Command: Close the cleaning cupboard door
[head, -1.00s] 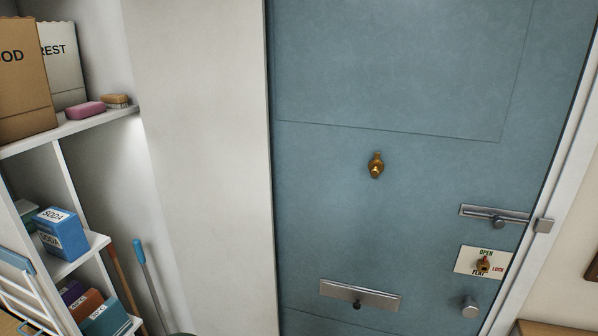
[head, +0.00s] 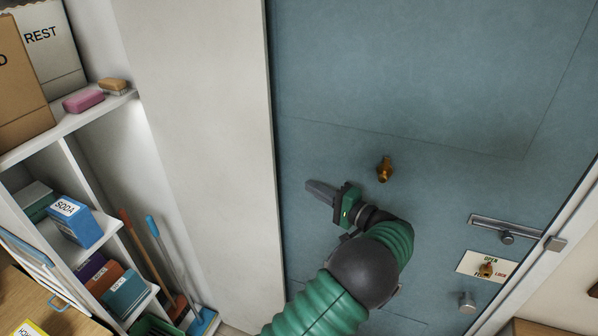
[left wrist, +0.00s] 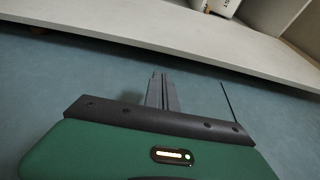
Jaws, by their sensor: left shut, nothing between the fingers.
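A tall white panel (head: 200,150) stands beside the open shelves of the cleaning cupboard (head: 85,215) in the head view. It looks like the cupboard door standing open, but its hinge is not visible. A pale board edge, probably this panel's, crosses the top of the left wrist view (left wrist: 160,48). My left gripper (head: 315,188) is shut and empty. It is just right of the panel's right edge, in front of a blue door (head: 430,80); I cannot tell whether it touches the panel. My right gripper is not in view.
The blue door has a brass knob (head: 385,170), a bolt (head: 505,230) and a sign plate (head: 485,267). The shelves hold paper bags, soap (head: 83,101) and a blue soda box (head: 76,221). Brooms (head: 150,250) stand at the shelves' right.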

